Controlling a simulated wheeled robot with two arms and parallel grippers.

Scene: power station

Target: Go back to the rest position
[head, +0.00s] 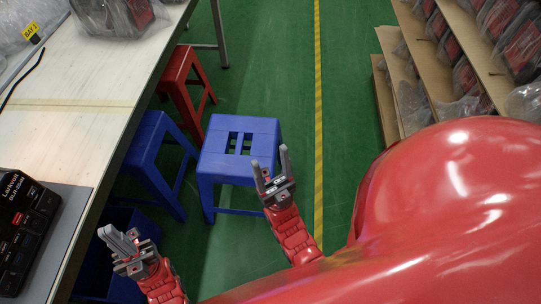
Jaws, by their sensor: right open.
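My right gripper (270,156) is in the middle of the head view, in front of the right edge of a blue stool. Its two fingers stand apart and nothing is between them. My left gripper (112,232) is at the lower left, beside the right edge of the workbench. Its fingers appear close together side by side, and I cannot tell whether they are open. I see no object in it. My red body and arms fill the lower right.
The workbench (75,120) on the left holds a black device (25,225) and wrapped items. Blue stools (240,135) (150,150) and a red stool (178,70) stand beside it. Shelves (440,60) with wrapped parts stand at upper right. Green floor with a yellow line (318,100) is clear between.

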